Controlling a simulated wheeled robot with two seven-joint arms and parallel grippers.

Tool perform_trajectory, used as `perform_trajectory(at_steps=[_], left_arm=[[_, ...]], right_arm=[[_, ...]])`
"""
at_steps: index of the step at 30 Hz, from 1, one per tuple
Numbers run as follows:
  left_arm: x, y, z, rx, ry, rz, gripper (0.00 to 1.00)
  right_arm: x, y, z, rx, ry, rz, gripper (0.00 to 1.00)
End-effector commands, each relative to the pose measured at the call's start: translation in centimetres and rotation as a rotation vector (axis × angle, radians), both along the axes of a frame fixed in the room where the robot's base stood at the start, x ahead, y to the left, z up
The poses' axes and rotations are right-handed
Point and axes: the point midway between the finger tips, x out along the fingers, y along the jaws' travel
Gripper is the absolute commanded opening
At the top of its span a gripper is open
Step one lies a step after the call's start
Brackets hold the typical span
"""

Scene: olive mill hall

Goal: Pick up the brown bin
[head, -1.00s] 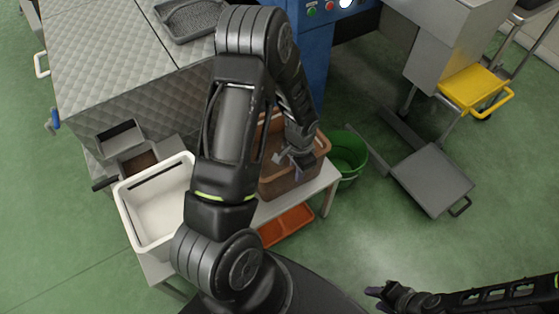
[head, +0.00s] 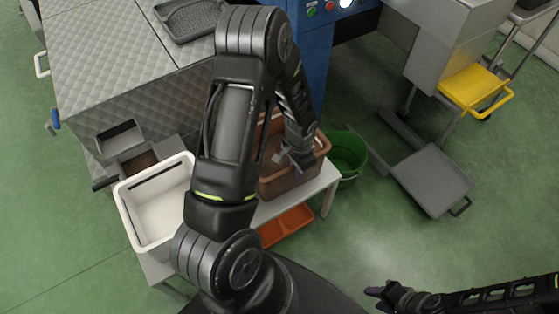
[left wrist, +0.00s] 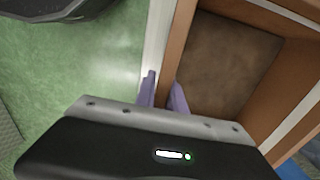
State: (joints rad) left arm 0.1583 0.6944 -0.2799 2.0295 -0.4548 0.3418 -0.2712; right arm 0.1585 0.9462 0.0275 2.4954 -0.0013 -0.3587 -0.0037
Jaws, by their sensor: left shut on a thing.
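The brown bin (head: 279,187) stands on a white table in the head view, partly hidden behind my left arm. My left gripper (head: 288,158) reaches down to the bin's near wall. In the left wrist view, its purple fingers (left wrist: 164,94) are on either side of the brown wall (left wrist: 181,45), shut on it. The bin's inside shows a brown, mottled bottom. My right gripper (head: 374,292) is at the lower right, away from the bin; whether its fingers are open is too small to tell.
A white bin (head: 155,243) is left of the brown bin on the table (head: 324,181). An orange tray (head: 286,225) is below. A green bucket (head: 350,158) stands close on the right. A quilted metal machine (head: 105,55) is behind.

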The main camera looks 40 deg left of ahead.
Motion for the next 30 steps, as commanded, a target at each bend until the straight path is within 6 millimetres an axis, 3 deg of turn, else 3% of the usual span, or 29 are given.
perform_trajectory(at_steps=[16,30], left_arm=[[0.1,-0.1,0.9,-0.001,-0.002,0.000,0.00],[0.2,0.0,8.4,0.002,-0.005,-0.002,0.00]], right_arm=[[0.0,0.0,0.2,0.000,0.000,0.000,0.36],[0.0,0.0,1.5,0.000,0.000,0.000,0.36]])
